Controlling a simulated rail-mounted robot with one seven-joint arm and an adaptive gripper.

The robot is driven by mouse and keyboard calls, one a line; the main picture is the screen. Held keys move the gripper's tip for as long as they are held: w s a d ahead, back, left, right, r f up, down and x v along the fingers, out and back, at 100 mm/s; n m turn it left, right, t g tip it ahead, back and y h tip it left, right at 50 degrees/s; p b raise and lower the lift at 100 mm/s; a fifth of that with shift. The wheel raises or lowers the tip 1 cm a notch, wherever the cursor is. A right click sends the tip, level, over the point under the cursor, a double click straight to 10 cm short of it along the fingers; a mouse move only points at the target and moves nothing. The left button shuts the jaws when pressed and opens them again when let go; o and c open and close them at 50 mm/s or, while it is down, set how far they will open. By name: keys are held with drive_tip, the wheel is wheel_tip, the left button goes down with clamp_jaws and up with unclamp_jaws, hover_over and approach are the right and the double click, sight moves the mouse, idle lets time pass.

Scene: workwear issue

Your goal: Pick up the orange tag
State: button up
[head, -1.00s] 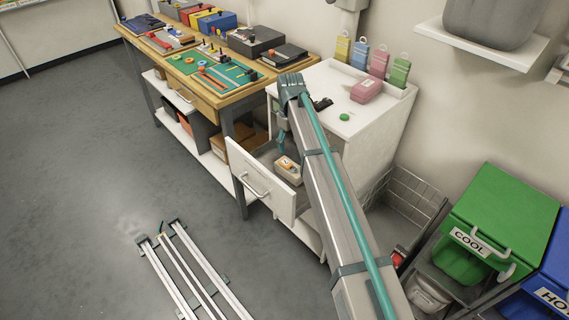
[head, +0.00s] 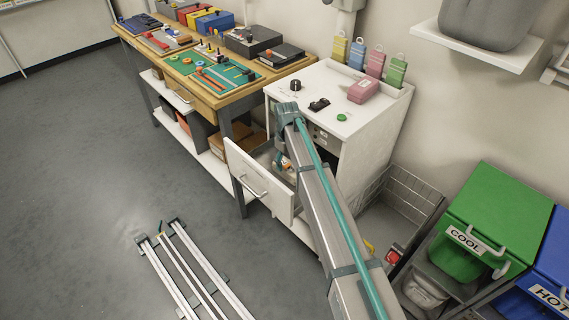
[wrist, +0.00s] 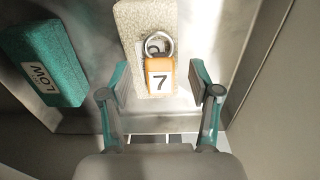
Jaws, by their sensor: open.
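The orange tag (wrist: 166,65) has a white label with a 7 and a metal ring at its far end. It lies on a beige speckled block (wrist: 133,18) inside the open drawer (head: 260,192). In the wrist view my gripper (wrist: 160,78) is open, with one finger on each side of the tag. A gap shows between each finger and the tag.
A teal block (wrist: 58,62) marked LOW lies left of the beige block in the drawer. The white cabinet (head: 368,135) top holds knobs, a green button and a pink block (head: 362,91). The wooden workbench (head: 200,95) stands to the left. Drawer walls are close around my gripper.

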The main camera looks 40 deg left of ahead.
drive_tip(key=shift+f, duration=0.25)
drive_tip(key=c, duration=1)
drive_tip(key=shift+r, duration=0.1)
